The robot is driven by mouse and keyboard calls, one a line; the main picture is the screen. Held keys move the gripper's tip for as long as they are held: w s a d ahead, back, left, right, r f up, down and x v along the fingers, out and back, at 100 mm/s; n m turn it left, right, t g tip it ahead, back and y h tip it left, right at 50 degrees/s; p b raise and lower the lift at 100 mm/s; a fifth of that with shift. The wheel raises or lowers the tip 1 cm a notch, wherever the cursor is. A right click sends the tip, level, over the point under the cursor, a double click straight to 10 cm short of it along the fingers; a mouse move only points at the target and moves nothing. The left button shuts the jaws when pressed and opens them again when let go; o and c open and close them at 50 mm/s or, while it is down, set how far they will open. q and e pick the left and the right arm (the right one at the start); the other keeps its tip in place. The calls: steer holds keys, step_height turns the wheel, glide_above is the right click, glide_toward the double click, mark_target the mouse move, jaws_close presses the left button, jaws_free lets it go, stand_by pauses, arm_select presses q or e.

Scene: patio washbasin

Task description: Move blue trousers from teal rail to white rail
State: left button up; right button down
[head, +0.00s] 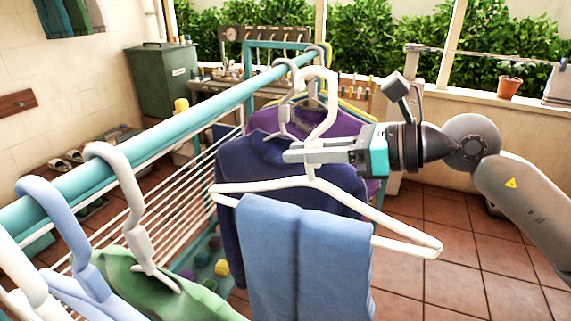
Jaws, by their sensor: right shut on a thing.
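The light blue trousers (302,258) hang folded over the lower bar of a white hanger (405,232), in the middle foreground. My right gripper (298,153) reaches in from the right and is shut on this hanger's neck, just below its hook. The hook is upright, close to the teal rail (185,122); I cannot tell whether it touches the rail. The teal rail runs from the left foreground to the back centre. A thin whitish bar (480,54) shows at the upper right; I cannot tell whether it is the white rail. My left gripper is not in view.
A navy garment (240,180) and a purple one (332,125) hang close behind the trousers. A green garment (165,290) hangs at the front left, beside a pale blue hanger (65,225). A plant pot (508,87) stands on the right sill. Tiled floor (470,265) is open at right.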

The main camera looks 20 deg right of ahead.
steer(key=shift+s+d+f+b, duration=0.15)
steer(key=shift+s+d+b, duration=0.2)
steer(key=shift+b, duration=0.05)
steer(key=b+v, duration=0.1)
steer(key=v, duration=0.1)
steer(key=f+b+v, duration=0.1)
steer(key=b+v, duration=0.1)
steer(key=v, duration=0.1)
steer(key=b+v, duration=0.2)
steer(key=v, duration=0.1)
steer(key=shift+s+d+f, duration=0.3)
steer(key=shift+f, duration=0.05)
steer(key=s+d+b, duration=0.3)
steer(key=s+d, duration=0.6)
steer(key=shift+s+r, duration=0.2)
steer(key=shift+r, duration=0.15)
steer(key=shift+w+f, duration=0.1)
steer(key=shift+f, duration=0.05)
stand_by(0.4)
